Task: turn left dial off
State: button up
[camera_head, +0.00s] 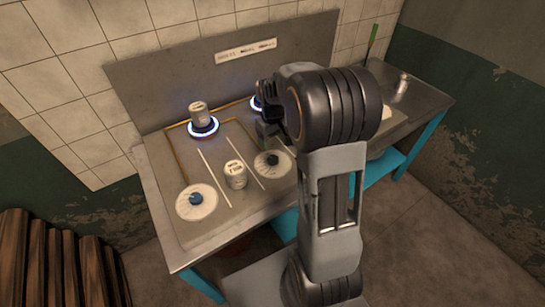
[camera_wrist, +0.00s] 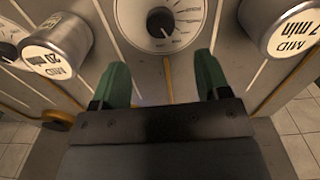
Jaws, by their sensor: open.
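The right dial (camera_head: 272,164) has a dark knob. My gripper (camera_head: 268,138) is over the panel beside the right dial, well right of the left dial. In the wrist view my gripper (camera_wrist: 160,72) has its green fingers spread with nothing between them. A white dial with a dark knob (camera_wrist: 163,20) lies just beyond the fingertips. I cannot tell whether they touch the panel.
A white can (camera_head: 235,175) stands between the two dials. Another can (camera_head: 199,113) stands on the back left burner, whose ring glows blue. The other glowing burner (camera_head: 257,103) is partly hidden by my arm. In the wrist view, labelled cans stand left (camera_wrist: 58,45) and right (camera_wrist: 285,25).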

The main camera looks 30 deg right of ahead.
aim_at(273, 158)
notch_tip(273, 158, down, 9)
jog(key=shift+r, duration=0.15)
jog(key=shift+c, duration=0.2)
